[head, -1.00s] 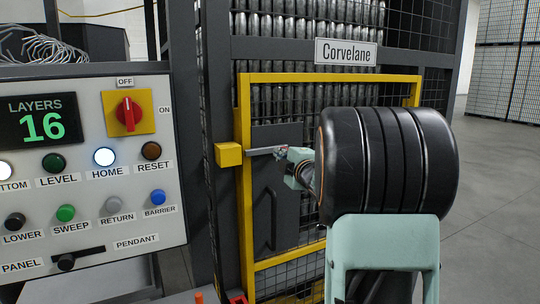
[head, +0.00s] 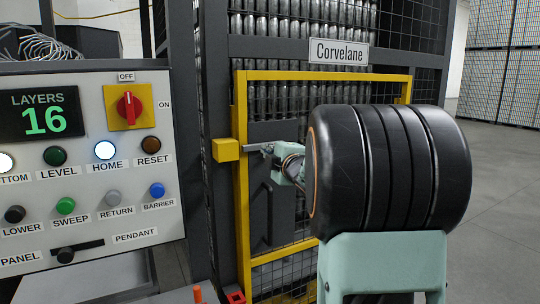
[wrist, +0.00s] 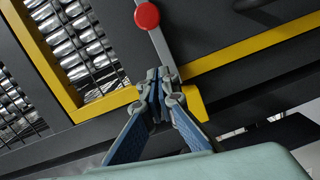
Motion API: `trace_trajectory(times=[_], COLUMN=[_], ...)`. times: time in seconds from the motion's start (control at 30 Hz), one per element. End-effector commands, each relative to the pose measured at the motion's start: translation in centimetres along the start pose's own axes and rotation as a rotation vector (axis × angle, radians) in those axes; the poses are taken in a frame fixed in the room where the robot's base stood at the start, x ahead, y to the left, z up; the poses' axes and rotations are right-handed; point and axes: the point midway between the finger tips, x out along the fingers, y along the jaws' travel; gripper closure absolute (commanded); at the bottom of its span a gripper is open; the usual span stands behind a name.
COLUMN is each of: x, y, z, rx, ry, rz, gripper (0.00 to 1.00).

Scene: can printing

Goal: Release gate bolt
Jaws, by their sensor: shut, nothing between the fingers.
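The gate (head: 240,190) has a yellow frame and appears closed. A grey bolt bar (head: 251,147) runs across its left upright from a yellow block (head: 226,150). The bar (wrist: 163,45) also shows in the wrist view with a red knob (wrist: 147,16) on it, and the yellow block (wrist: 197,104) sits past its lower end. My gripper (head: 269,149) is shut and empty at the bar. In the wrist view its fingertips (wrist: 159,80) are together over the bar between the knob and the block. I cannot tell whether they touch it. My arm hides the gate's right part.
A control panel (head: 90,225) with buttons, a red switch (head: 126,107) and a display reading 16 stands at the left. Mesh fencing with stacked cans surrounds the gate, under a "Corvelane" sign (head: 338,52). Open floor (head: 500,200) lies at the right.

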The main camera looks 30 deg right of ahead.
Motion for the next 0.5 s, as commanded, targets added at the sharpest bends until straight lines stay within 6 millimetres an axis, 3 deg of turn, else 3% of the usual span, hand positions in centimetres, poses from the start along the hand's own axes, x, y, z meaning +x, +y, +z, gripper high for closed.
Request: trace_trajectory(times=[0.3, 0.5], x=[-5.7, -7.6], y=[0.0, 0.0], z=[0.0, 0.0], rx=[-0.001, 0.000], ry=[0.000, 0.000], rz=[0.002, 0.001], gripper=[1.00, 1.00])
